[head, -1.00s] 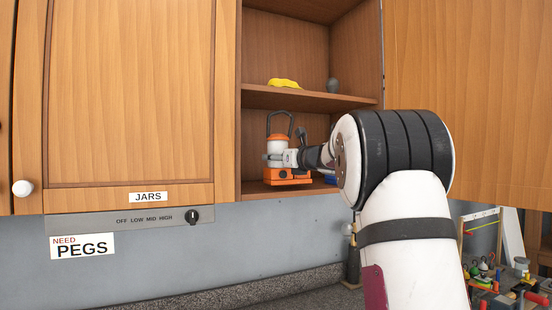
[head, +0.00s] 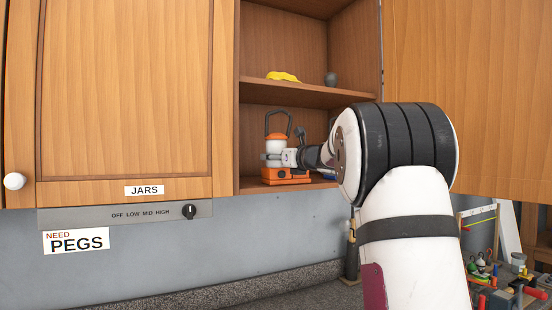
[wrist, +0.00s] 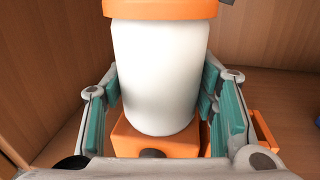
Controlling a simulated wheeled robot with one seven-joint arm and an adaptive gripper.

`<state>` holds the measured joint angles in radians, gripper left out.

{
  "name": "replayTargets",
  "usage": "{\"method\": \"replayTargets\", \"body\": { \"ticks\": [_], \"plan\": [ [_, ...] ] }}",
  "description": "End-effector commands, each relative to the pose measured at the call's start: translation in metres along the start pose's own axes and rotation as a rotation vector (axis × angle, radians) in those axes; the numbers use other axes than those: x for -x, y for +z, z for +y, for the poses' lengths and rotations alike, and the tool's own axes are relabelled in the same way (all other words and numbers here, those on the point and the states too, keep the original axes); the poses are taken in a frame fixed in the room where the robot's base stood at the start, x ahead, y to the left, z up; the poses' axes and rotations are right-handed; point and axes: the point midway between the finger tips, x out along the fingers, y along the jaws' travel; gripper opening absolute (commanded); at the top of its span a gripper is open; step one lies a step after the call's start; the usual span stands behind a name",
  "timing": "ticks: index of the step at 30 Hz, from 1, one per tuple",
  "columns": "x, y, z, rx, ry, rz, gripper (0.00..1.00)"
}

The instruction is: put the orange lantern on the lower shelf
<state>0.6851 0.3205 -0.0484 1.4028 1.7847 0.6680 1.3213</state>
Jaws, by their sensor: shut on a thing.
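The orange lantern (head: 279,143) is upright inside the open cabinet's lower compartment. It has a white body, an orange cap and base, and a dark handle loop. Its base is at or just above the lower shelf (head: 250,187); I cannot tell if it touches. My gripper (head: 277,157) reaches in from the right and is shut on the lantern. In the wrist view, the fingers flank the lantern's white body (wrist: 158,75), with the orange base below. My arm hides the right part of the compartment.
The upper shelf (head: 300,95) holds a yellow item (head: 283,77) and a small grey object (head: 330,79). A blue item (head: 329,178) shows partly behind my wrist on the lower shelf. A cabinet door (head: 470,100) stands to the right.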

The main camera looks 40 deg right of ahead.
Motion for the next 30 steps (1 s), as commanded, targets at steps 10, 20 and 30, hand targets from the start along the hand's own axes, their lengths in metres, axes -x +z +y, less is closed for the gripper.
{"method": "replayTargets", "body": {
  "ticks": [10,20,30],
  "plan": [
    [0.000,0.000,0.000,0.001,0.000,-0.001,0.76],
    [0.011,-0.001,-0.001,0.001,-0.003,0.000,0.76],
    [0.076,0.001,0.000,0.000,-0.003,-0.002,0.76]
  ]
}}
